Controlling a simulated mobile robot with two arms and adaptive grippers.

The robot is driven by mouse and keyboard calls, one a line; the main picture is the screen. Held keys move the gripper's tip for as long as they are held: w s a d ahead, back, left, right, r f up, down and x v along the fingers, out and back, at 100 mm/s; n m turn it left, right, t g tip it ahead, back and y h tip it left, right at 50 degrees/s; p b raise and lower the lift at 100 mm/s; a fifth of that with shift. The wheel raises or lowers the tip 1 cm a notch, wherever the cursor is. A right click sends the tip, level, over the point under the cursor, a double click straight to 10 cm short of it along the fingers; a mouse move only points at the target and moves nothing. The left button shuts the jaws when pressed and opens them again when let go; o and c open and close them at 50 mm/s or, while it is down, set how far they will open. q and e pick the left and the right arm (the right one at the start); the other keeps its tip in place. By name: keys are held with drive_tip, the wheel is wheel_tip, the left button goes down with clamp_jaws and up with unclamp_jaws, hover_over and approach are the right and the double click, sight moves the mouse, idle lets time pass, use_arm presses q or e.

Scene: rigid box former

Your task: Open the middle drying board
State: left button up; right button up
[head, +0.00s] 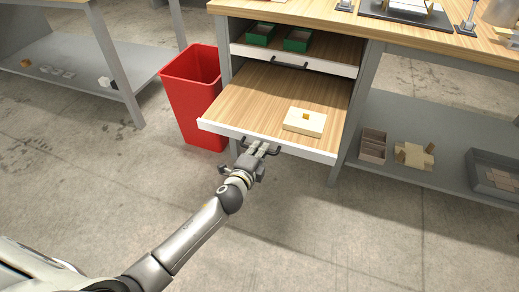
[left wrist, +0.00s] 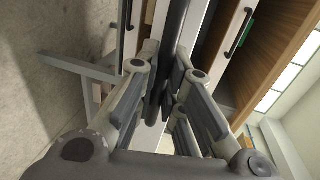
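A wooden drying board (head: 262,96) with a white front edge extends far out of the bench, below another board. A cream box (head: 304,121) with a small yellow-brown block on top rests on it. My left gripper (head: 260,148) is at the dark handle (head: 274,152) on this board's front. In the left wrist view its fingers (left wrist: 168,100) are close together around a dark bar; the grip itself is partly hidden. The upper board's white front (head: 318,67) has a dark handle (head: 289,66) and stands much further back. My right gripper is out of view.
Two green trays (head: 297,40) sit on the upper board. A red bin (head: 190,98) stands left of the extended board. A low grey shelf (head: 440,130) with boxes is at the right. The concrete floor in front is clear.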

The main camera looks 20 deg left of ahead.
use_arm(q)
drive_tip(key=o, duration=0.5)
drive_tip(key=v, duration=1.2)
idle(0.3)
